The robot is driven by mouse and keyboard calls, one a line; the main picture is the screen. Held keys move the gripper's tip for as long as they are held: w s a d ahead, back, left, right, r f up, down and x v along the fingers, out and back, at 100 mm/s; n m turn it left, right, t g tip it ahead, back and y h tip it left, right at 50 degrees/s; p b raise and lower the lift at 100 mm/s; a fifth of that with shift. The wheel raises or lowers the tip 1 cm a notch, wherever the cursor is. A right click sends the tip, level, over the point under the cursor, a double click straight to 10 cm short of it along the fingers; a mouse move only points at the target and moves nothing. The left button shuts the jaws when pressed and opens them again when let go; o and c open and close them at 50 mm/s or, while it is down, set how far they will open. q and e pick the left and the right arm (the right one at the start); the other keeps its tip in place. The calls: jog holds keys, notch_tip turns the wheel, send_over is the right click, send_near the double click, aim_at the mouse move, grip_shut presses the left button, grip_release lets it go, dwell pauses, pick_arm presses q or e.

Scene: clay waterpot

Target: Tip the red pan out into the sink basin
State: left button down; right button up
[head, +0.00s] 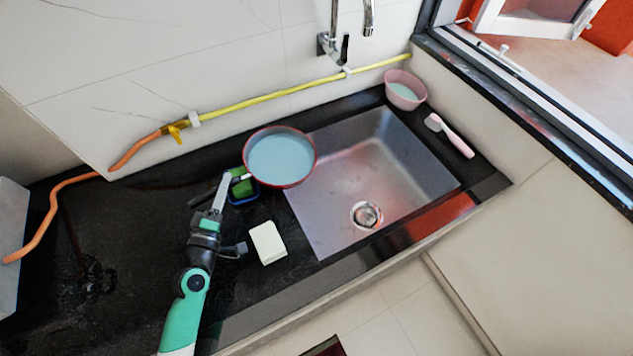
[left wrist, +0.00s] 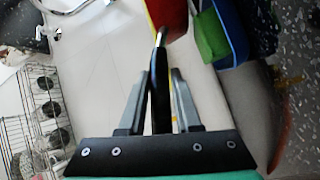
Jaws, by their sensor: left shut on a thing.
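The red pan (head: 281,157) has a red rim and a pale blue inside; I cannot tell whether that is liquid or lining. It looks roughly level, opening up, over the left back edge of the sink basin (head: 400,165). The metal basin has a round drain (head: 366,215). My left gripper (head: 219,195) is left of the pan, shut on its handle. In the left wrist view the dark handle (left wrist: 160,85) runs between the fingers of my left gripper (left wrist: 160,95), with the pan's red side (left wrist: 167,14) at the top. My right gripper is out of view.
A green sponge in a blue holder (head: 243,190) sits just below the pan. A pale block (head: 267,243) lies left of the basin. The tap (head: 335,40) is at the back wall.

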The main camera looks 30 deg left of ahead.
pick_arm(q)
jog(key=shift+r, duration=0.2)
jog(key=shift+d+r+m, duration=0.2)
jog(key=shift+r+m, duration=0.5)
jog(key=shift+m, duration=0.1)
jog(key=shift+r+p, duration=0.1)
jog(key=shift+p, duration=0.25)
dwell(0.6)
jog(key=shift+w+d+r+m+p, duration=0.15)
jog(key=shift+d+r+m+p, duration=0.25)
jog(key=shift+r+m, duration=0.3)
jog(key=shift+r, duration=0.1)
dwell(0.9)
jog(key=shift+w+d+r+m+t+p, duration=0.1)
jog(key=shift+d+r+m+t+p, duration=0.2)
jog(key=shift+d+r+m+p, duration=0.3)
jog(key=shift+a+r, duration=0.1)
dwell(0.7)
jog(key=shift+r, duration=0.1)
